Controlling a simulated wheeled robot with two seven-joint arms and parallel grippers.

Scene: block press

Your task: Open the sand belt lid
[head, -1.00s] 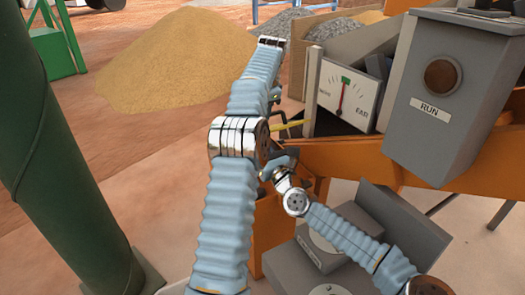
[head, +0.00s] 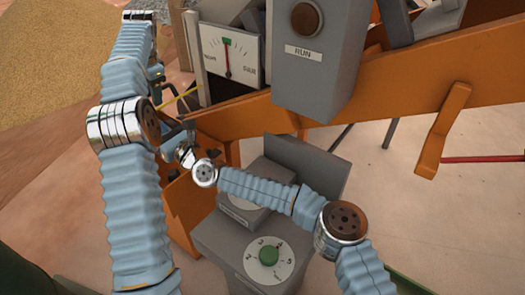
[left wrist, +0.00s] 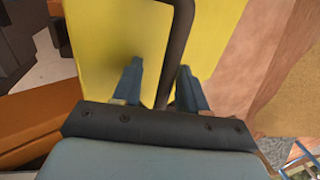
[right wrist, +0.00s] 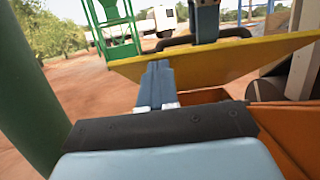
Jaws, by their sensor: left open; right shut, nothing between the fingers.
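The sand belt lid is a yellow panel (left wrist: 105,40) with a dark bar handle (left wrist: 168,45). It fills much of the left wrist view. My left gripper (left wrist: 160,65) is open, with the handle running between its fingers. In the right wrist view the lid (right wrist: 225,60) lies tilted across the machine, with the left fingers coming down at its handle (right wrist: 185,42). My right gripper (right wrist: 158,65) is shut and empty, in front of the lid's near face; I cannot tell whether it touches. In the head view only a thin yellow edge (head: 178,100) shows, and the arms partly hide it.
An orange machine frame (head: 420,75) carries a grey RUN box (head: 320,70) and a gauge (head: 228,55). A sand pile (head: 45,60) lies at far left.

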